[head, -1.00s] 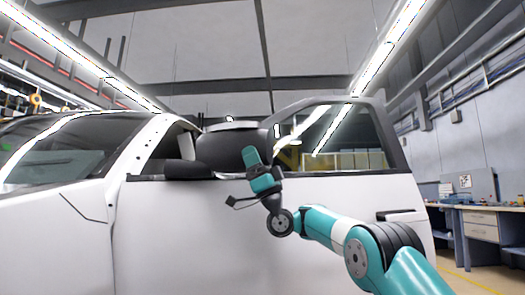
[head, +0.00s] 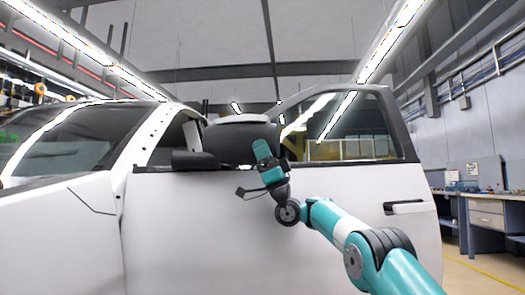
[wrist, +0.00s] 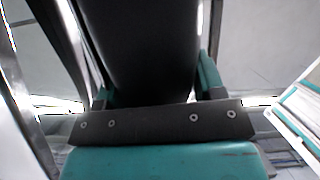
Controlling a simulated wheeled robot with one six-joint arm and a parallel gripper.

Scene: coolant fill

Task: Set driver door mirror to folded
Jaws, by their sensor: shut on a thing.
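The driver door mirror is a dark, rounded housing with a pale top (head: 230,142), seen in the head view in front of the side window. A low black piece (head: 193,160), perhaps its foot, sits at the front of the window sill. My gripper (head: 263,152) is at the right side of the housing. In the wrist view the black mirror housing (wrist: 145,45) fills the middle, with a teal finger of my gripper (wrist: 155,88) on each side, shut on it. In the head view the fingertips are hard to make out, and the mirror's exact fold angle cannot be told.
The white driver door (head: 330,200) is below the mirror, with its handle (head: 405,208) to the right of my arm. The windshield pillar (head: 140,145) is to the left. A workbench (head: 490,215) stands at the far right, with open floor before it.

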